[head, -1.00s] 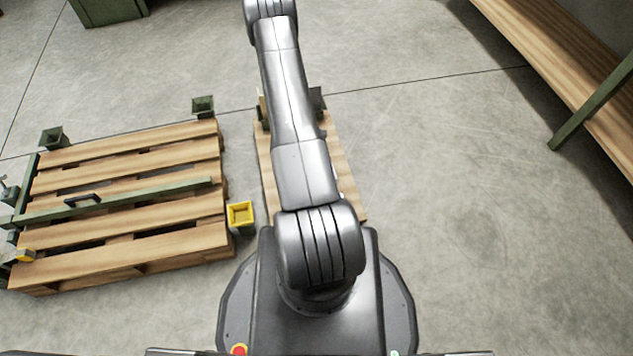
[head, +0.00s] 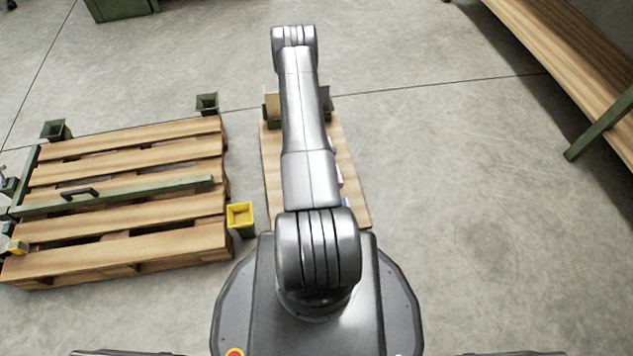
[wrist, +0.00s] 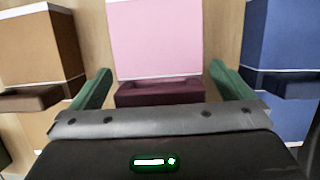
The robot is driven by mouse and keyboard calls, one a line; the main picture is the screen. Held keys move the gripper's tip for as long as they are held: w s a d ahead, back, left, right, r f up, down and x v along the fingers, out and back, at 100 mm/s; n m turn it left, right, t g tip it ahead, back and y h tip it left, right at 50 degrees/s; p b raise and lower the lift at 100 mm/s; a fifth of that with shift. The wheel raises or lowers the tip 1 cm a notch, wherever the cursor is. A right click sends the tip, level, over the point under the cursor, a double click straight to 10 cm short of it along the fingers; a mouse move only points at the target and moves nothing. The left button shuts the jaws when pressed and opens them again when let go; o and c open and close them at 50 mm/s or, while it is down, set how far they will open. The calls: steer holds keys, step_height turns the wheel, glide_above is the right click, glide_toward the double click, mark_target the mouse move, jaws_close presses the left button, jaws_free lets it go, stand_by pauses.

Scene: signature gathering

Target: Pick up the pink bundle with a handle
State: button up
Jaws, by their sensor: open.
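The pink bundle (wrist: 155,40) stands in the middle of the wrist view, with a dark maroon handle (wrist: 160,92) on its near side. My gripper (wrist: 160,70) is open, with one green finger to the left and one to the right of the handle. The fingers look apart from the handle, and nothing is held. I cannot tell how deep the handle sits between them.
A brown bundle (wrist: 38,45) stands close on the left and a blue bundle (wrist: 285,50) close on the right. A wooden board (head: 350,195) lies under my arm. A pallet (head: 150,240) and a yellow-topped bin (head: 240,214) are at left.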

steer(key=shift+c, duration=0.2)
steer(key=c, duration=1.2)
steer(key=shift+o, duration=0.2)
steer(key=shift+r, duration=0.15)
